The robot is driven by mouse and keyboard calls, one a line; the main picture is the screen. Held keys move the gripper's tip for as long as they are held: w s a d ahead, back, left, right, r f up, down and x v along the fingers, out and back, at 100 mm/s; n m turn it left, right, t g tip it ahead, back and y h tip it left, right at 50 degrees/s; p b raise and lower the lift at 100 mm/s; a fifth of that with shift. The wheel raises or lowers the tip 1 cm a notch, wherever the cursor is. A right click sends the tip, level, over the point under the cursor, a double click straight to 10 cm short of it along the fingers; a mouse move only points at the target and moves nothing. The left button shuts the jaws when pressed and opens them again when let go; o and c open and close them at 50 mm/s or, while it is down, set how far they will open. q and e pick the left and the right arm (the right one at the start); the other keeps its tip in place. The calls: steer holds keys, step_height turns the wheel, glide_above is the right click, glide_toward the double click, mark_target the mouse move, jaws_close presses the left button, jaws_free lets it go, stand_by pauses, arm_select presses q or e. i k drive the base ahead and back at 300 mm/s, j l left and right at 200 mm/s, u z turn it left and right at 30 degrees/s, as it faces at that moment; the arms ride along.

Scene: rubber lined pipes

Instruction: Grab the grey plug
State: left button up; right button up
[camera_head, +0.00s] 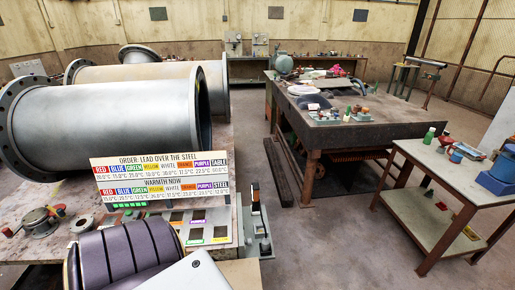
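I cannot make out a grey plug with certainty. A small round grey metal fitting (38,221) with a reddish part beside it lies at the left of the near bench. Small items (84,224) lie to its right, too small to name. A board (222,231) with dark square patches and coloured labels lies behind the ribbed dark roll.
Large flanged grey pipes (110,120) fill the left bench. A sign (160,180) with coloured words stands before them. A brown workbench (330,125) and a cream side table (440,165) stand right, with open floor between.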

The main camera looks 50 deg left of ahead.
mark_target(265, 242)
steer(key=i+l+u, duration=0.2)
steer(key=u, duration=0.25)
steer(key=i+l+u, duration=0.15)
steer(key=l+u, duration=0.3)
steer(key=i+l+u, duration=0.25)
steer(key=l, duration=0.2)
steer(key=l+u, duration=0.3)
steer(key=l, duration=0.15)
